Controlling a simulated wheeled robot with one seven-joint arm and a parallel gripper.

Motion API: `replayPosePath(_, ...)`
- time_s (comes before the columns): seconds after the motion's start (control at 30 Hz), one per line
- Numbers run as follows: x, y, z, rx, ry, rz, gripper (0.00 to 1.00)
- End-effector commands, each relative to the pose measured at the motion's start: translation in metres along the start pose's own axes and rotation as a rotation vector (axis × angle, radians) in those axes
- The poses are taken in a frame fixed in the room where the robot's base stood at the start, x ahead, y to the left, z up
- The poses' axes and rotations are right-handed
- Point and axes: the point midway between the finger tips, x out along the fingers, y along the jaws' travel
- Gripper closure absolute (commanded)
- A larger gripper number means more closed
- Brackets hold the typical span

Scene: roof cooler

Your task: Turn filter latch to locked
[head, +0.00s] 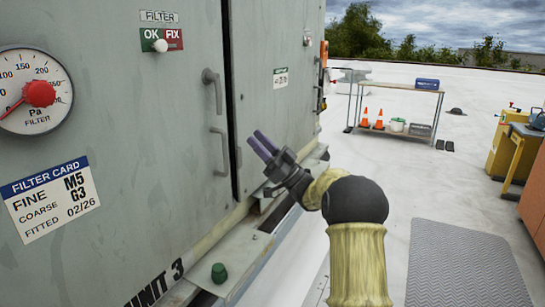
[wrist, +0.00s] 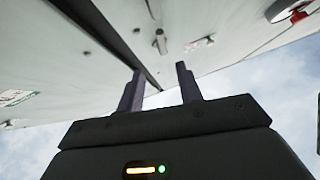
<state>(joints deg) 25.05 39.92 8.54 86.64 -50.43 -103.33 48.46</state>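A grey lever-like handle (head: 213,90) sits near the right edge of the grey door beside the dark seam. It hangs roughly downward, and I see no label naming it as the filter latch. A longer grey pull handle (head: 221,150) is below it. My gripper (head: 257,140) is right of both handles, in front of the panel beyond the seam, apart from them. In the wrist view my gripper (wrist: 160,80) shows two dark fingers spread with nothing between them. A small grey fitting (wrist: 160,41) shows beyond them, too small to identify surely.
The door has a red-hubbed gauge (head: 38,92), a filter card (head: 50,198) and an OK/FIX plate (head: 161,40) with a white knob. A ledge with a green cap (head: 219,273) runs below. The roof is open right of the unit; a grey mat (head: 466,264) lies there.

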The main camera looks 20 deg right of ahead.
Motion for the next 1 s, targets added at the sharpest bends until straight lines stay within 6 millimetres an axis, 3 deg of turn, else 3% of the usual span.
replayPosePath(0.1, -0.024, 0.001, -0.001, -0.002, -0.001, 0.005, 0.64)
replayPosePath(0.3, -0.046, 0.001, -0.001, -0.002, 0.000, 0.003, 0.64)
replayPosePath(0.83, -0.046, 0.001, -0.001, -0.004, -0.003, 0.008, 0.64)
replayPosePath(1.0, -0.035, 0.006, 0.012, -0.030, -0.060, 0.104, 0.64)
